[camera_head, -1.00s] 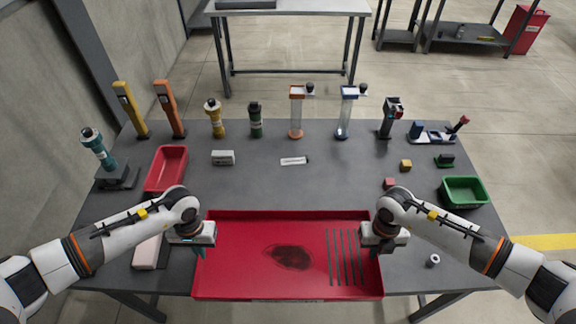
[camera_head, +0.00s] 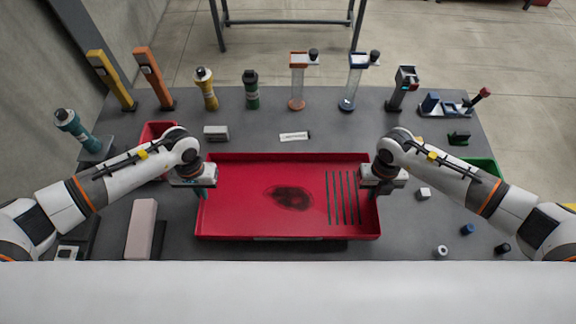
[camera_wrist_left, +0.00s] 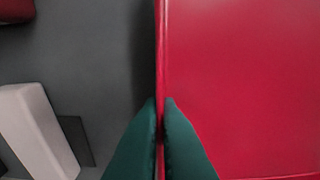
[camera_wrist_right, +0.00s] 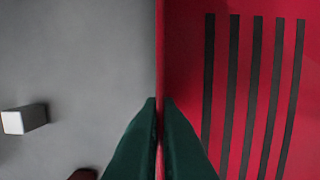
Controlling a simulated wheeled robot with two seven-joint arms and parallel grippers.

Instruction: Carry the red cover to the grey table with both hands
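The red cover (camera_head: 250,220) is a shallow tray-like plate with a dark oval patch and several dark slots at its right. It is roughly level over the front middle of the dark grey table (camera_head: 340,139), with a shadow along its near edge, and seems slightly raised. My left gripper (camera_head: 202,192) is shut on its left rim; the teal fingers pinch the rim in the left wrist view (camera_wrist_left: 160,103). My right gripper (camera_head: 369,189) is shut on its right rim, as the right wrist view (camera_wrist_right: 160,102) also shows. What lies beneath the cover is hidden.
A label (camera_head: 294,136) lies just beyond the cover. A pale block (camera_head: 142,228) stands left; a white cube (camera_head: 424,194) and small parts lie right. Another table's legs (camera_head: 290,22) show behind.

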